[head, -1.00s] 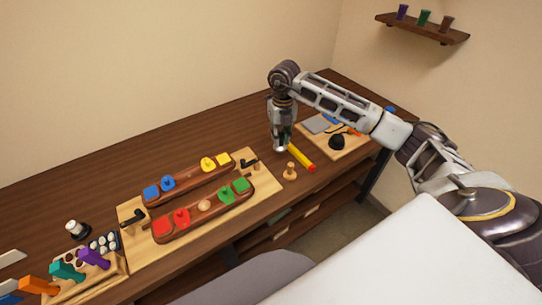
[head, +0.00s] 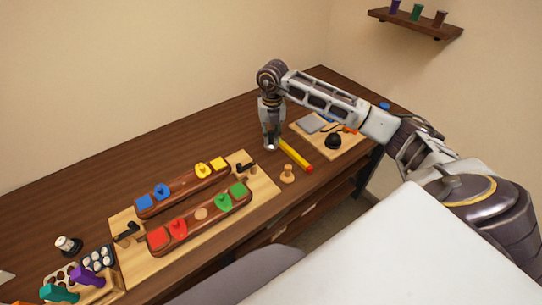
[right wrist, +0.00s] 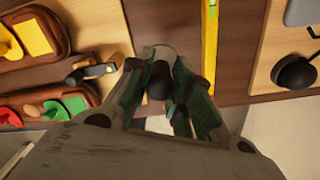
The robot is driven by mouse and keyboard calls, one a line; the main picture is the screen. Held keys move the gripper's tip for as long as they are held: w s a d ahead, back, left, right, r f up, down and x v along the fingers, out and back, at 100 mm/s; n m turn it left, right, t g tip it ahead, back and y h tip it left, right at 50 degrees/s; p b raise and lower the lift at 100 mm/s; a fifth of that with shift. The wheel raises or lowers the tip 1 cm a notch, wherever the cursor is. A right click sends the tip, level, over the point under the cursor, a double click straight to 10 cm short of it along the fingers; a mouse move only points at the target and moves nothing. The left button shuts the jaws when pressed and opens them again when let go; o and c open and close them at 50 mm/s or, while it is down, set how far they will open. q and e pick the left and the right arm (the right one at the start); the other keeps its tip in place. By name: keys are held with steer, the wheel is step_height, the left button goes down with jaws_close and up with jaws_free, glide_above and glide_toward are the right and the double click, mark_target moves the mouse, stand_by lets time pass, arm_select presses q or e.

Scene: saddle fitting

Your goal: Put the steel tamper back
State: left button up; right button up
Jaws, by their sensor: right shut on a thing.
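My right gripper (head: 270,142) is above the back part of the wooden bench, left of the yellow tool. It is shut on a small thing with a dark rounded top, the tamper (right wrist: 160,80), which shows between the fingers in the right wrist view. In the head view, a bright silvery end shows at the fingertips; most of the tamper is hidden by the fingers. I cannot tell whether it touches the bench. My left gripper is not in view.
A yellow tool with a red end (head: 296,155) lies just right of the gripper. A wooden knob (head: 287,174) stands in front. A board with a black round-based tool (head: 333,141) is at right. Colored pieces sit on wooden holders (head: 205,209) at left. The bench behind is clear.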

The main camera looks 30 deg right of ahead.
mark_target(271, 145)
step_height(271, 145, down, 5)
steer(key=shift+r+p, duration=0.1)
steer(key=shift+p, duration=0.3)
steer(key=shift+f, duration=0.25)
steer(key=shift+f+p, duration=0.3)
steer(key=shift+f, duration=1.45)
steer(key=shift+f, duration=0.15)
steer(key=o, duration=0.9)
steer(key=shift+s, duration=0.1)
steer(key=shift+c, duration=0.2)
steer(key=shift+r, duration=0.2)
